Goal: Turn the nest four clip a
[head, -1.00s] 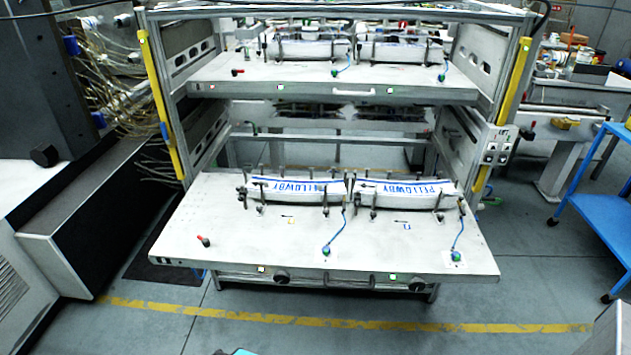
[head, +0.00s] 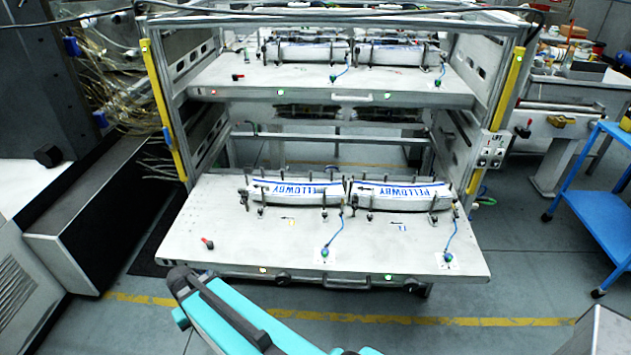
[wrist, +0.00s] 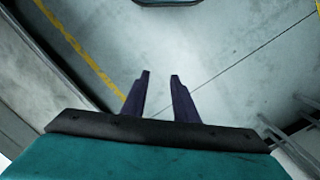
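The lower pulled-out shelf (head: 260,235) carries two white label stacks with blue print, a left stack (head: 295,190) and a right stack (head: 405,193). Small dark upright clips stand around both stacks, some at the left stack's front edge (head: 262,212) and some at the right stack's front edge (head: 370,215). They are too small to tell which is nest four clip a, or how each is turned. My gripper (wrist: 160,75) shows in the wrist view with two dark fingers apart and bare floor between them. It is empty. I cannot make out its fingers in the head view.
An upper shelf (head: 300,77) holds more label stacks. Blue hoses with green-blue fittings (head: 325,253) stand on the lower shelf, with a red-tipped knob (head: 207,243) at left. A blue cart (head: 600,205) stands at right. The floor in front is clear.

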